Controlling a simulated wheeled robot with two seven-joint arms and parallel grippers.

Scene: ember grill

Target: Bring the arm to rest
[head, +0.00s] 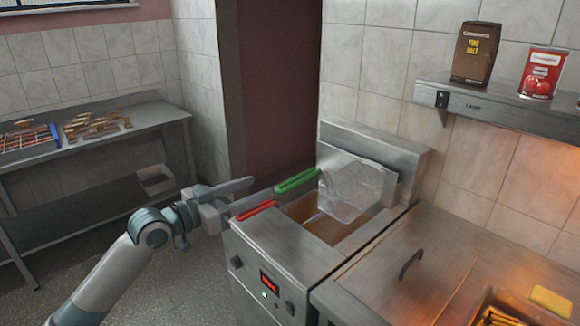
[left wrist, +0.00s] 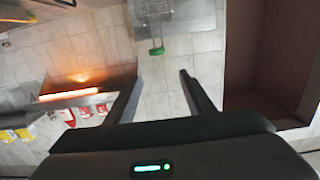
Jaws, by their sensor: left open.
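My left gripper (head: 260,187) is in front of the fryer, to the left of the basket handles, with its fingers apart. The left wrist view shows the two open fingers (left wrist: 158,88) with nothing between them. A wire basket (head: 352,188) with a green handle (head: 297,181) sits raised at the back of the fryer. In the left wrist view the green handle (left wrist: 157,50) lies beyond the fingertips, apart from them. A red handle (head: 257,210) sticks out over the fryer's front left edge; its basket is hard to make out. My right gripper is not in view.
The steel fryer (head: 265,245) has brown oil (head: 315,224) in its well. A counter with a dark handle (head: 411,263) adjoins it at right. A wall shelf (head: 500,108) holds a brown bag (head: 475,53) and a red can (head: 541,74). Open floor lies at left, before a steel table (head: 165,112).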

